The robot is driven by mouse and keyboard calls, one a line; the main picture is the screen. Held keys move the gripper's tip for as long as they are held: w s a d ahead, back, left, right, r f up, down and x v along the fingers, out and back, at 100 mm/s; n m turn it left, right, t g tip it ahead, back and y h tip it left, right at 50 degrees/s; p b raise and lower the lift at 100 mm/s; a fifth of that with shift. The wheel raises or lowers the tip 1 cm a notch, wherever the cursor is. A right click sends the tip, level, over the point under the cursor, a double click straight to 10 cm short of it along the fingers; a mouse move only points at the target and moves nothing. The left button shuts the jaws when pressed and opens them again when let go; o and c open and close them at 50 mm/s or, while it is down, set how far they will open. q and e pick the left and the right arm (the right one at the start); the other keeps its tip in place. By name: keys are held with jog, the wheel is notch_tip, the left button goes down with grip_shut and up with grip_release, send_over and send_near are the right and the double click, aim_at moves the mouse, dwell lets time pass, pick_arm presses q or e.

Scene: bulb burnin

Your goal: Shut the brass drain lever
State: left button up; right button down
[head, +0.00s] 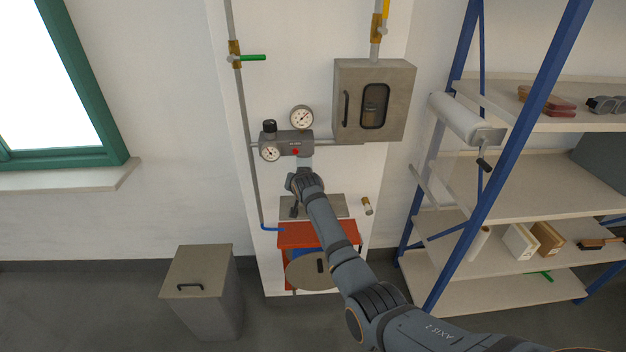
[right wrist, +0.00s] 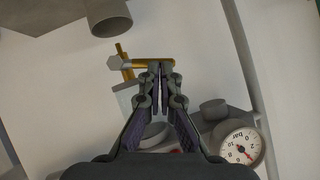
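The brass drain lever (right wrist: 140,64) shows in the right wrist view as a thin yellow bar running left to right from a brass valve body at its left end. My right gripper (right wrist: 159,70) has its fingertips drawn together, overlapping the right part of the lever. I cannot tell whether they touch it, and nothing shows clearly held between them. In the head view my right gripper (head: 296,207) is below the grey regulator unit (head: 288,144), and the wrist hides the lever there. My left gripper is not in view.
Two round gauges (head: 301,117) sit at the regulator; one (right wrist: 241,145) is close to my gripper in the wrist view. A grey box (head: 400,80) hangs to the upper right.

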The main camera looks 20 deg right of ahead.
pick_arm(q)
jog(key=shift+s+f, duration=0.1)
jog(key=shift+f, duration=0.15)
pick_arm(e)
jog(key=shift+w+a+f, duration=0.15)
jog(key=shift+a+f, duration=0.2)
jog(key=shift+f, duration=0.05)
dwell(0.6)
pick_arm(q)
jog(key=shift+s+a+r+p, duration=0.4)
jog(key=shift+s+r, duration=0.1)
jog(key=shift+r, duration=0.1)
pick_arm(e)
jog(key=s+a+r, duration=0.2)
jog(key=s+r, duration=0.7)
jog(key=shift+r, duration=0.25)
jog(key=shift+d, duration=0.1)
